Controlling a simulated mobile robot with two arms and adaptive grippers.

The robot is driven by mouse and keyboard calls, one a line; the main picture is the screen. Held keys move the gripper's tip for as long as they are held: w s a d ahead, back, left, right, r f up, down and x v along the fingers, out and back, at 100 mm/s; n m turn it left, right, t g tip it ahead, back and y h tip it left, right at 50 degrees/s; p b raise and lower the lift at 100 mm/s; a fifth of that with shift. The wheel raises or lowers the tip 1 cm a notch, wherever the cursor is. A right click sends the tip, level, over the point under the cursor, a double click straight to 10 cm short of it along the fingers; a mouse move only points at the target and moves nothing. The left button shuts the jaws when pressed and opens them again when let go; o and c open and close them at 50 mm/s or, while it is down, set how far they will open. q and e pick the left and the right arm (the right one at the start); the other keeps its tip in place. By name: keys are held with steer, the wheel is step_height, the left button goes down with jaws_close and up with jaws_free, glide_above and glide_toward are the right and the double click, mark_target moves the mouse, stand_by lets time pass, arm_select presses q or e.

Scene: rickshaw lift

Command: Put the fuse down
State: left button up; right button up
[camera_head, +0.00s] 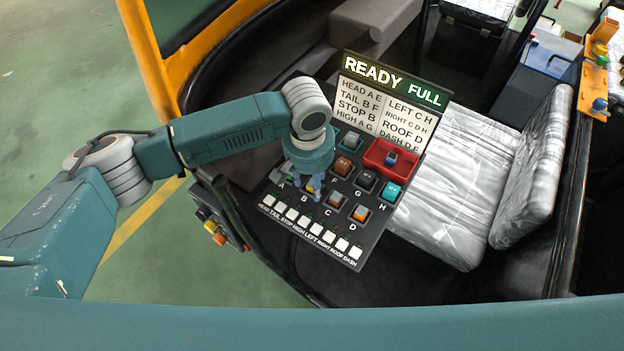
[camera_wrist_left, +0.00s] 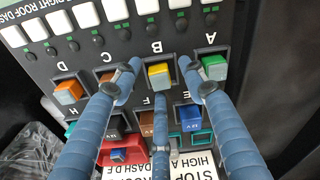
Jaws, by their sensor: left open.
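My left gripper (camera_head: 308,189) is over the fuse panel (camera_head: 285,232), fingers pointing down at slot B. In the left wrist view its blue fingers (camera_wrist_left: 157,88) are spread apart. A yellow fuse (camera_wrist_left: 159,76) sits in slot B between them; I cannot tell whether any finger touches it. It partly shows in the head view (camera_head: 313,185). A green fuse (camera_wrist_left: 215,67) is in slot A and an orange one (camera_wrist_left: 69,92) in slot D. The slot C fuse (camera_head: 336,200) is partly hidden by a finger in the wrist view. My right gripper is not in view.
A red holder (camera_head: 376,153) with a blue piece (camera_head: 391,159) stands at the panel's back right. Behind it a sign (camera_head: 385,103) reads READY FULL. White switches line the front edge. A plastic-wrapped seat (camera_head: 455,185) is right.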

mark_target(310, 194)
arm_select(q)
steer(key=shift+r, duration=0.1)
steer(key=shift+r, duration=0.25)
step_height(310, 194, up, 12)
steer(key=s+p, duration=0.1)
steer(key=p, duration=1)
steer(key=shift+a+f+p, duration=0.15)
steer(key=shift+a+p, duration=0.1)
steer(key=shift+p, duration=0.1)
